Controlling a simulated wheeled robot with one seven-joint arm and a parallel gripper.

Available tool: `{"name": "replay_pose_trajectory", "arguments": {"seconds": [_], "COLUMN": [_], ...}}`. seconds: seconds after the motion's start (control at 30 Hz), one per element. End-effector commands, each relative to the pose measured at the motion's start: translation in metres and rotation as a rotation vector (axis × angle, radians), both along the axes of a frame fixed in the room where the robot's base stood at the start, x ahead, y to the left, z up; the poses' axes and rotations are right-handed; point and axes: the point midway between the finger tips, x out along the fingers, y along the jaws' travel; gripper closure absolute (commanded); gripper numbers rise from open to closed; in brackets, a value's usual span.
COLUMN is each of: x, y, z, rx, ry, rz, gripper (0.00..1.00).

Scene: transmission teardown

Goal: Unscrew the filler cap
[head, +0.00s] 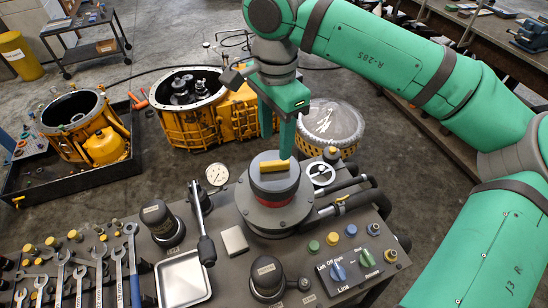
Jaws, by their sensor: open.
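The filler cap (275,180) is a dark grey round cap with a yellow bar grip (273,166) across its top and a red band below. It sits on a wide grey round base (272,212) on the bench. My green gripper (277,145) points down over the cap, with its jaws open. Its nearer finger ends by the right end of the yellow bar. The other finger ends higher in the picture, behind the bar. I cannot tell whether either finger touches the cap. Nothing is held.
A pressure gauge (217,174), a lever handle (202,222) and black knobs (158,218) stand left of the cap. A control panel (350,268) and hoses (350,203) lie to the right. Wrenches (132,262) and a metal tray (183,279) are at the front left. Yellow housings (190,125) stand behind.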

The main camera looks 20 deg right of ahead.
Motion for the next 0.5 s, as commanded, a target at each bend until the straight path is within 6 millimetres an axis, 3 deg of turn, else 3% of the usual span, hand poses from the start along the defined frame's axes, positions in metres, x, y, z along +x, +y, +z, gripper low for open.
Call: {"name": "replay_pose_trajectory", "arguments": {"seconds": [0.37, 0.5], "x": [0.0, 0.0], "y": [0.003, 0.003], "z": [-0.001, -0.028], "rx": [-0.001, 0.001], "ry": [0.0, 0.002], "rz": [-0.43, -0.417], "gripper": [0.53, 0.53]}}
